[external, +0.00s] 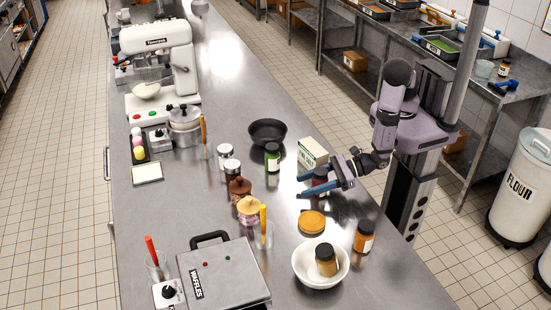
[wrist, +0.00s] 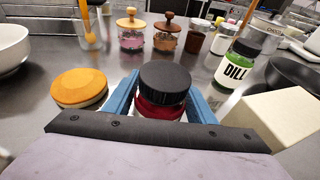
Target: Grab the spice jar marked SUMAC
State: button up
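A jar with a black lid and dark red contents (wrist: 162,88) stands upright on the steel counter, between the two blue fingers of my gripper (wrist: 160,98). In the external view the red jar (external: 320,177) is partly covered by my gripper (external: 310,186). The fingers lie along both sides of the jar, very close to it; I cannot tell whether they press on it. No label shows on this jar, so the word SUMAC is not readable in either view.
A green DILL jar (wrist: 236,64) and a pale box (external: 312,152) stand close by. An orange round lid or disc (external: 312,222) lies on the other side. A white bowl (external: 302,264) holds an amber jar (external: 326,260); another amber jar (external: 363,236) stands beside it. A black pan (external: 267,131) is farther back.

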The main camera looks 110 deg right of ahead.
jog(key=c, duration=0.8)
jog(key=shift+r, duration=0.25)
jog(key=shift+r+b, duration=0.75)
jog(key=shift+r, duration=4.05)
